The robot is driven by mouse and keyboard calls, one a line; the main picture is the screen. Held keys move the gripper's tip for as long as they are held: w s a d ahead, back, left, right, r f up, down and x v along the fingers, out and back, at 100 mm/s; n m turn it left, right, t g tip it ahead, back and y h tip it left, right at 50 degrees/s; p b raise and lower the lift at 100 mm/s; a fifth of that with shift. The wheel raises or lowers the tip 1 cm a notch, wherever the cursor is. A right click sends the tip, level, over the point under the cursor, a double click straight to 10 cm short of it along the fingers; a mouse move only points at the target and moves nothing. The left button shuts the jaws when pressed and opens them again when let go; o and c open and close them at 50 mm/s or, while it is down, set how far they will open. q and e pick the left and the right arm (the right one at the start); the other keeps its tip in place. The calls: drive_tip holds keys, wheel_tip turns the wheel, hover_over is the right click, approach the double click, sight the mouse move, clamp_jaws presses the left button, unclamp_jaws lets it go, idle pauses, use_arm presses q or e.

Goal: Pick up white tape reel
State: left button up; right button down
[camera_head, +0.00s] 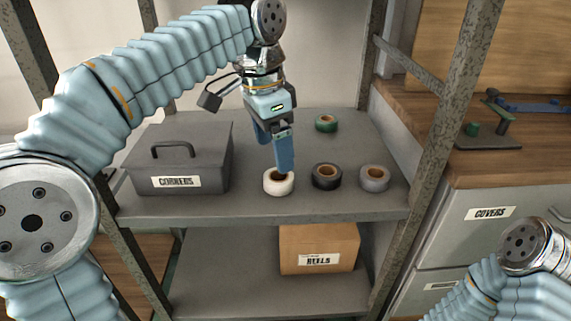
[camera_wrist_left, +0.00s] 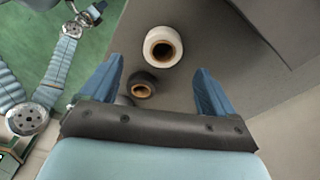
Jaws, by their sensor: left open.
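The white tape reel (camera_head: 279,189) lies flat near the front edge of the grey shelf (camera_head: 200,211). My left gripper (camera_head: 274,157) points down over the reel, open and empty; one blue fingertip overlaps the reel's back rim in the head view. In the left wrist view the white reel (camera_wrist_left: 150,44) shows its brown core just beyond the gap between the open fingers (camera_wrist_left: 158,72). I cannot tell the exact height between fingertips and reel. My right arm shows at the lower right of the head view; its jaws are not clear.
A black reel (camera_head: 327,183) and a grey reel (camera_head: 374,184) lie to the right; a green reel (camera_head: 326,123) lies behind. A grey lidded box (camera_head: 212,175) labelled CORNERS stands left. A cardboard box (camera_head: 320,240) labelled REELS is on the lower shelf. Metal posts frame the shelf.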

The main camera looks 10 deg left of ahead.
sight(275, 184)
use_arm(q)
drive_tip(key=f, duration=0.4)
drive_tip(key=w+f+b, duration=0.1)
drive_tip(key=f, duration=0.2)
drive_tip(key=shift+d+f, duration=0.1)
drive_tip(key=shift+d, duration=0.15)
drive_tip(key=c, duration=1.1)
